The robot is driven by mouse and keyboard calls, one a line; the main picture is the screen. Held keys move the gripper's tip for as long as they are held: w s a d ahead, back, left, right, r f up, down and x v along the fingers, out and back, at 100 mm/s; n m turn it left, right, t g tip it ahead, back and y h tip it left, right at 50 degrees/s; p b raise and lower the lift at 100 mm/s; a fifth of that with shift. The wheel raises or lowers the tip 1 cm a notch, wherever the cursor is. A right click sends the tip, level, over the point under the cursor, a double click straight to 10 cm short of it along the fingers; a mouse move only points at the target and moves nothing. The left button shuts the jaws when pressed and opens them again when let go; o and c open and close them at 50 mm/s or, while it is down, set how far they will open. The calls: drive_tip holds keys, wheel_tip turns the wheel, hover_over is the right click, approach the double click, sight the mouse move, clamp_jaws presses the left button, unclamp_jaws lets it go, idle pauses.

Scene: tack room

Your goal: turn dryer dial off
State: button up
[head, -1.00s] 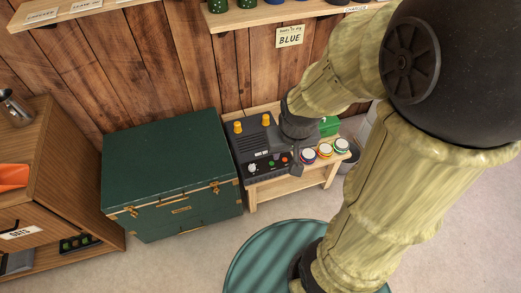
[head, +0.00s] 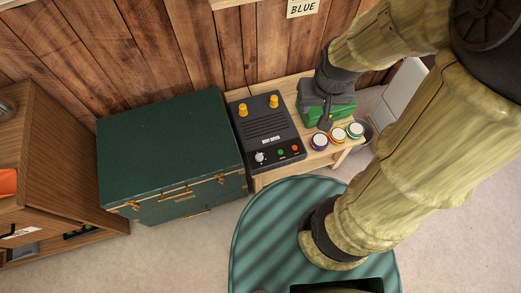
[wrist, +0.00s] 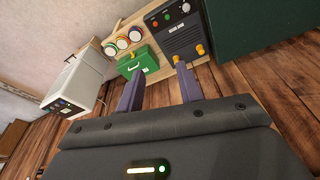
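The black boot dryer (head: 268,130) stands on a low wooden bench, with two yellow-orange pegs at its back. Its white-marked dial (head: 260,157) is at the front left of the panel, beside a green button (head: 281,153) and a red one (head: 295,148). The dial's setting is too small to read. In the wrist view the dryer (wrist: 182,36) is beyond the fingertips, with its dial (wrist: 186,7) near the top edge. My gripper (head: 325,124) is over the green box, right of the dryer. The wrist view shows its fingers (wrist: 158,71) apart and empty, not touching the dial.
A green box (head: 340,110) and several round tins (head: 337,135) sit on the bench (head: 270,177) right of the dryer. A dark green trunk (head: 168,145) stands close on its left. A wooden wall is behind; a white appliance (wrist: 75,88) is off to one side.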

drive_tip(key=shift+o, duration=1.1)
drive_tip(key=shift+s, duration=0.2)
drive_tip(key=shift+o, duration=0.9)
drive_tip(key=shift+f, duration=0.25)
drive_tip(key=n+g+b, duration=0.3)
drive_tip(key=n+b, duration=0.4)
drive_tip(key=b, duration=1.9)
hover_over(259, 155)
drive_tip(key=d, duration=0.2)
wheel_tip(259, 155, down, 36)
drive_tip(key=shift+w+a+r+y, duration=0.2)
drive_tip(key=shift+w+a+y, duration=0.05)
drive_tip(key=shift+w+y, duration=0.15)
drive_tip(key=f+b, duration=0.1)
drive_tip(key=f, duration=0.4)
drive_tip(key=f+b, duration=0.2)
drive_tip(key=f, duration=0.4)
drive_tip(key=s+a+f+b, duration=0.1)
drive_tip(key=f+b, duration=0.1)
drive_tip(key=f, duration=0.4)
drive_tip(key=shift+a+f, duration=0.1)
drive_tip(key=shift+f, duration=0.1)
